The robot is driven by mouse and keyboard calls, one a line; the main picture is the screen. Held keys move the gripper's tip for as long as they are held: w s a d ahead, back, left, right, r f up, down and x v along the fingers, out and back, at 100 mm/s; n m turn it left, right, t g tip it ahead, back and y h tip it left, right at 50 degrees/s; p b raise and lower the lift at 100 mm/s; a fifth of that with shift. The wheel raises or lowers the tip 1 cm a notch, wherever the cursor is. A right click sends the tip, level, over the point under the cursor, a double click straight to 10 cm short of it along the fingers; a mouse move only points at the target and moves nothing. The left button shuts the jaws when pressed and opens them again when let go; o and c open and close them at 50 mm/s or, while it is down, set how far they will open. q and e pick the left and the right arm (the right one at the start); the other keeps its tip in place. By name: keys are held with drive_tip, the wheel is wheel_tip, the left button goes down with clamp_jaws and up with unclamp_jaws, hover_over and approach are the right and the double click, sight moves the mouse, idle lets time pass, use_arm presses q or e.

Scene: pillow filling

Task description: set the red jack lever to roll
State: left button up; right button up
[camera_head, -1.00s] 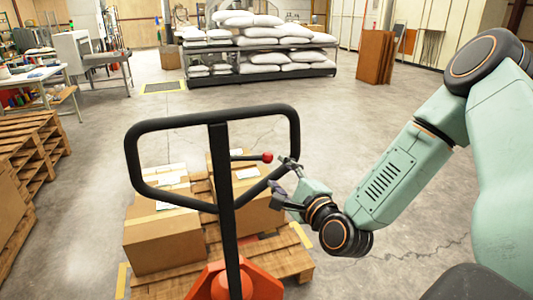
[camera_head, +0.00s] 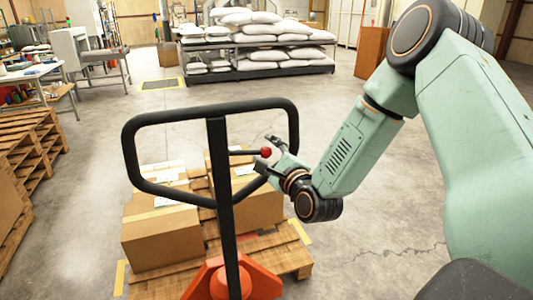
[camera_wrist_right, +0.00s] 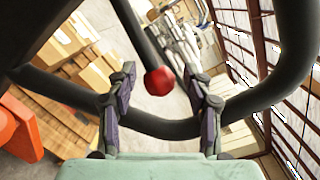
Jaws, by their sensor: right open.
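The jack lever (camera_head: 246,152) is a thin black rod that sticks out to the right from the handle post, inside the black handle loop (camera_head: 126,150). Its red ball knob (camera_head: 266,152) is at the free end. In the right wrist view the red knob (camera_wrist_right: 159,81) lies between and just beyond the open fingers of my right gripper (camera_wrist_right: 160,88). In the head view my right gripper (camera_head: 268,155) is at the knob, partly behind it, and its fingers are hard to make out. I cannot tell whether they touch the knob. My left gripper is not in view.
The orange pallet jack (camera_head: 262,284) stands in front of a wooden pallet (camera_head: 290,258) with cardboard boxes (camera_head: 163,240). The loop's lower bar (camera_wrist_right: 150,125) crosses between my right fingers. Wooden pallets (camera_head: 30,140) stand at left; a sack rack (camera_head: 290,65) is behind.

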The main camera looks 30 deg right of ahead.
drive_tip(key=shift+w, duration=0.1)
drive_tip(key=shift+w+a+f, duration=0.1)
drive_tip(key=shift+w, duration=0.05)
drive_tip(key=shift+c, duration=1.2)
drive_tip(key=shift+s, duration=0.2)
drive_tip(key=c, duration=0.4)
drive_tip(key=shift+w, duration=0.1)
clamp_jaws()
